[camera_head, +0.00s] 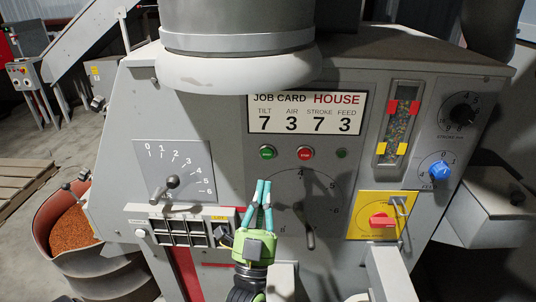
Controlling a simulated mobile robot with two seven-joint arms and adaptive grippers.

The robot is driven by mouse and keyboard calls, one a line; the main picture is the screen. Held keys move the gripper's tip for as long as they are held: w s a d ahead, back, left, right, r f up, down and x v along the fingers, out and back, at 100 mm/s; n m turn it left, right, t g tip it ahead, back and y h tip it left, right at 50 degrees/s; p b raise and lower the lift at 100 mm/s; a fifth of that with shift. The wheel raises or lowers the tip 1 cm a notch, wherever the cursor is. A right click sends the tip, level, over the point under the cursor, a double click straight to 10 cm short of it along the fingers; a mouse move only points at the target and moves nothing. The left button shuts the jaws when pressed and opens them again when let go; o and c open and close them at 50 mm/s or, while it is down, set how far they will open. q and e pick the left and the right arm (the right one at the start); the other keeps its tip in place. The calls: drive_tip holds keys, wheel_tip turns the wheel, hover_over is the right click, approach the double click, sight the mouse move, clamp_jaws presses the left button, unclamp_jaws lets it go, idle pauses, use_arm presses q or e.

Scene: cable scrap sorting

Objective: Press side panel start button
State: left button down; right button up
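A green button (267,152) sits on the grey machine's front panel, below the job card sign (305,114). Its small lettering is too small to read surely. A red button (305,152) marked STOP is to its right. My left gripper (264,183) has teal fingers pointing up the panel, with their tips close together and nothing seen between them. In the picture the tips are just below the green button; whether they touch the panel cannot be told. My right gripper is not in view.
A dial with a lever (309,238) is right of my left gripper. A tilt lever (172,182) and a latch row (182,229) are to its left. A red switch on a yellow plate (381,220) and a blue knob (439,170) are further right. A bin of orange granules (48,215) stands left.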

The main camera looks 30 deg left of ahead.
sight(267, 153)
use_arm(q)
drive_tip(key=shift+w+a+b, duration=0.45)
drive_tip(key=shift+w+a, duration=0.3)
drive_tip(key=shift+w, duration=0.5)
drive_tip(key=shift+w+a+b, duration=0.45)
drive_tip(key=shift+w+a, duration=0.35)
drive_tip(key=shift+w, duration=0.5)
drive_tip(key=shift+w+a+b, duration=0.45)
drive_tip(key=shift+w+a, duration=0.3)
drive_tip(key=shift+w, duration=0.5)
drive_tip(key=shift+w+a, duration=0.2)
drive_tip(key=shift+w, duration=0.2)
drive_tip(key=shift+w+a, duration=0.25)
drive_tip(key=shift+w, duration=0.05)
drive_tip(key=shift+s+d, duration=0.45)
drive_tip(key=shift+s, duration=0.3)
drive_tip(key=shift+d, duration=0.1)
